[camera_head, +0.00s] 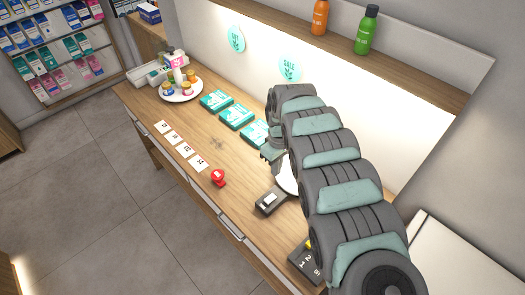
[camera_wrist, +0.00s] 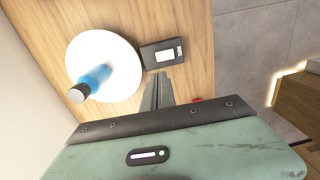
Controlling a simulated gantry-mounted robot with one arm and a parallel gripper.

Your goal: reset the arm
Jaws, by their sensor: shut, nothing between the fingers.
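My gripper (camera_wrist: 158,80) shows in the wrist view with its fingers together and nothing between them. It is above the wooden counter (camera_wrist: 190,35), close to a dark device with a white display (camera_wrist: 148,58). In the head view my arm curves over the right part of the counter, and its fingertips cannot be made out.
A white round plate (camera_wrist: 78,50) bears a blue bottle (camera_wrist: 98,78), mostly hidden by my arm in the head view. A red item (camera_head: 218,177), several cards (camera_head: 184,149), teal boxes (camera_head: 236,116) and a laden round tray (camera_head: 182,98) share the counter. Bottles (camera_head: 366,32) stand on the shelf above.

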